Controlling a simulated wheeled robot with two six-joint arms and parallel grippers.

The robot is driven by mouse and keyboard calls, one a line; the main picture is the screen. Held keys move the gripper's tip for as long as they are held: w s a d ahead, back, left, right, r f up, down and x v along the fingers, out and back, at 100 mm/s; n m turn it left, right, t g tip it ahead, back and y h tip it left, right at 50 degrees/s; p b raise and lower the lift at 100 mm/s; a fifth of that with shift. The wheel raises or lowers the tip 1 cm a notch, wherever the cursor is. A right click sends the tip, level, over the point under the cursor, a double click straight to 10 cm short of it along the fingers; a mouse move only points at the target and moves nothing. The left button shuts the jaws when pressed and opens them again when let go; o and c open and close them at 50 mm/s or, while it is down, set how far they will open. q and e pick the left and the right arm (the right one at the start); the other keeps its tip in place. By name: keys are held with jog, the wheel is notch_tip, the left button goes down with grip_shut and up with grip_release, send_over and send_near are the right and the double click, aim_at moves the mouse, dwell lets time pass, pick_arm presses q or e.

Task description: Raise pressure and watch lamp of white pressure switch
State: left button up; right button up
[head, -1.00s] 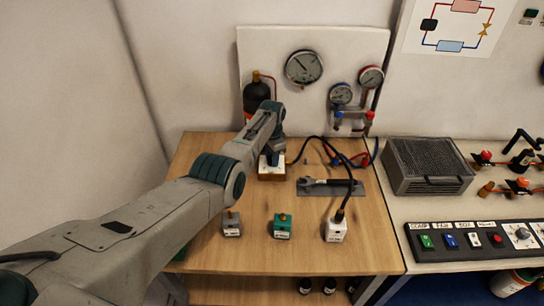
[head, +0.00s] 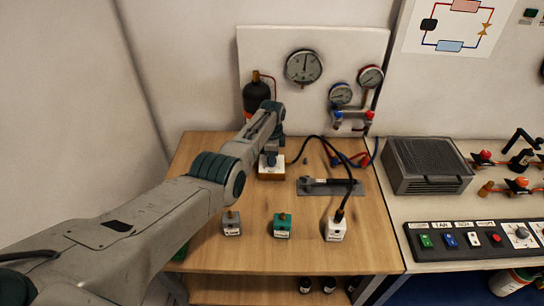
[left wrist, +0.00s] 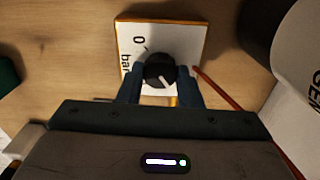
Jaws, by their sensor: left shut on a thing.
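My left gripper (head: 272,156) is at the back of the wooden table. In the left wrist view my left gripper (left wrist: 160,88) is shut on a black knob (left wrist: 158,71) with a white pointer line. The knob sits on a white-topped wooden block (left wrist: 190,38) marked "0" and "bar"; the block (head: 270,174) also shows in the head view. I cannot make out a lit lamp. The large round gauge (head: 303,66) has its needle pointing nearly straight up.
A grey switch (head: 231,226) and a green switch (head: 282,229) stand left of the white one. A black bottle (head: 256,95) stands behind my gripper. A grey finned box (head: 428,168) is on the right bench.

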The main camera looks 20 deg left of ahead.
dwell(0.3)
pick_arm(q)
jog(key=o, duration=1)
jog(key=shift+r, duration=0.15)
jog(key=shift+r, duration=0.25)
notch_tip(320, 180, up, 10)
jog(key=shift+r+b, duration=0.1)
jog(key=shift+b, duration=0.45)
